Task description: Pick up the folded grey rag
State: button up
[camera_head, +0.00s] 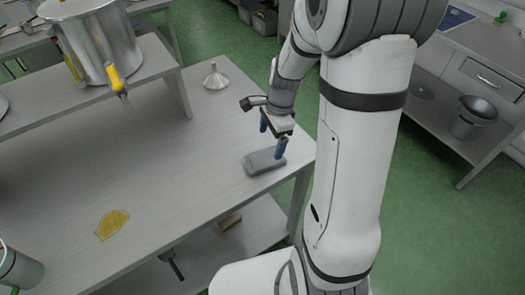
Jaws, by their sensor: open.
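The folded grey rag (262,163) lies flat on the light grey table (180,165), close to its right edge. It is a small dark grey block with rounded edges. My gripper (272,138) reaches down over the right end of the table with its blue-tipped fingers apart. One fingertip is at the rag's upper right side and overlaps it in the picture; I cannot tell whether it touches. The other finger is farther back and to the left, partly hidden behind the gripper body. Nothing shows between the fingers.
A metal funnel (216,77) stands behind the rag. A steel drum with a yellow tap (98,42) sits on a raised shelf at the left. A yellow oil puddle (113,224) lies front left, near a metal can (18,268). The table's middle is clear.

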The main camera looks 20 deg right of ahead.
aim_at(265, 157)
jog(key=f, duration=0.2)
jog(key=a+f, duration=0.1)
jog(key=f, duration=0.4)
jog(key=shift+s+a+f+p, duration=0.1)
jog(key=shift+s+a+p, duration=0.1)
jog(key=shift+a+p, duration=0.15)
jog(key=c, duration=1.1)
